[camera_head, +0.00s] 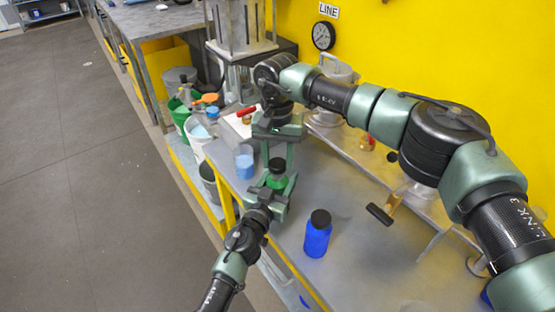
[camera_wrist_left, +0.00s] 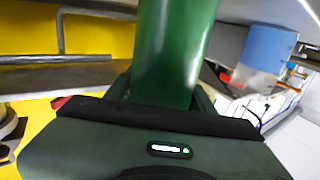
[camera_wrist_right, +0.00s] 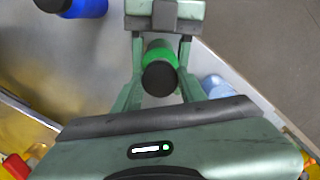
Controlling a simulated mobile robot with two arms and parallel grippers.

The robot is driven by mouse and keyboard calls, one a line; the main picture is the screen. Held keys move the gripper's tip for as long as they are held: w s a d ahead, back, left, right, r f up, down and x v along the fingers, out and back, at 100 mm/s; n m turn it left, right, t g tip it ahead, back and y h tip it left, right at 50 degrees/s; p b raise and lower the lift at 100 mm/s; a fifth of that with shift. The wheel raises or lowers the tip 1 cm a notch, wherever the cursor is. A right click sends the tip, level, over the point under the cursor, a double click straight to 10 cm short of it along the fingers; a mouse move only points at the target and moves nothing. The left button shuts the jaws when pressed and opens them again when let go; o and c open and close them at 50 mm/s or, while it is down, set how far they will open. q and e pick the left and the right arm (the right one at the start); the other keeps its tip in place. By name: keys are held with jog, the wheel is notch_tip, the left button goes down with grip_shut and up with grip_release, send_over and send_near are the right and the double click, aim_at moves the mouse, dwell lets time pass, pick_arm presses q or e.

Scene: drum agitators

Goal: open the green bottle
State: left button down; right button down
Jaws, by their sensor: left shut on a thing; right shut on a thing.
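The green bottle (camera_head: 277,182) stands upright near the front edge of the grey bench, its black cap (camera_head: 277,165) on top. My left gripper (camera_head: 274,188) comes in from below and is shut on the bottle's body; the green body (camera_wrist_left: 175,50) fills the middle of the left wrist view. My right gripper (camera_head: 278,162) reaches down from above, its fingers on either side of the cap and shut on it. In the right wrist view the black cap (camera_wrist_right: 158,79) is between the fingers, with the green body beneath. Contact at the cap is partly hidden.
A blue bottle (camera_head: 317,238) with a black lid stands to the right on the bench. A light-blue container (camera_head: 244,162) stands behind, left of the right gripper. A red-handled valve (camera_head: 247,112) and buckets (camera_head: 197,130) are farther back. Open floor (camera_head: 80,170) lies left.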

aim_at(278, 163)
jog(key=shift+r, duration=2)
pick_arm(q)
jog(key=shift+c, duration=2.3)
grip_release()
jog(key=shift+s, duration=0.1)
